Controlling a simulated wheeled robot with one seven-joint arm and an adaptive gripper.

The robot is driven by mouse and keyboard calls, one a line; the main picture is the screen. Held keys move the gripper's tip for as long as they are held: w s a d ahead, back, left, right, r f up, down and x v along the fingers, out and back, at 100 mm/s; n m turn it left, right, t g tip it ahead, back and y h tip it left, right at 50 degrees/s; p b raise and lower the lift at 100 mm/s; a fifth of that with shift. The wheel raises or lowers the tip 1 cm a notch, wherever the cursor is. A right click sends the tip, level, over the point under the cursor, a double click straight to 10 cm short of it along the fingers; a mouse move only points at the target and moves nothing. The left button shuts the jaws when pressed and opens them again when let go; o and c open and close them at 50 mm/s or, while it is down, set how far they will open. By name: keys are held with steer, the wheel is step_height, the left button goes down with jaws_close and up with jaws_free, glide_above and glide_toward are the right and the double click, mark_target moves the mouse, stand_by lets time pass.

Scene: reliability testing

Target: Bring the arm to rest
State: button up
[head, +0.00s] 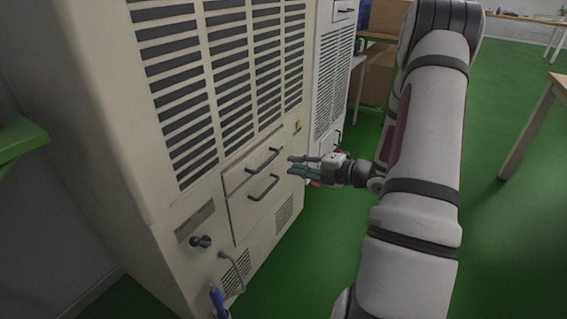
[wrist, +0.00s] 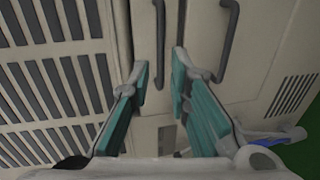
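My gripper (head: 300,165) is stretched toward the front of a large beige cabinet (head: 205,165) in the head view. It is near the cabinet's two dark handles, the upper handle (head: 263,160) and the lower handle (head: 264,188). In the wrist view my gripper (wrist: 163,85) has its two teal-padded fingers apart, with nothing held between them. One dark handle (wrist: 161,40) shows beyond the gap between the fingertips, and another handle (wrist: 228,40) is to the right. I cannot tell how far the fingertips are from the cabinet front.
A second vented cabinet (head: 333,80) stands behind the first. Cardboard boxes (head: 376,75) sit on a shelf at the back. A wooden table (head: 535,120) is at the right. A green ledge (head: 22,140) is at the left. Green floor (head: 500,260) is open on the right.

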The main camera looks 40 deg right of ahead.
steer(key=shift+v, duration=0.8)
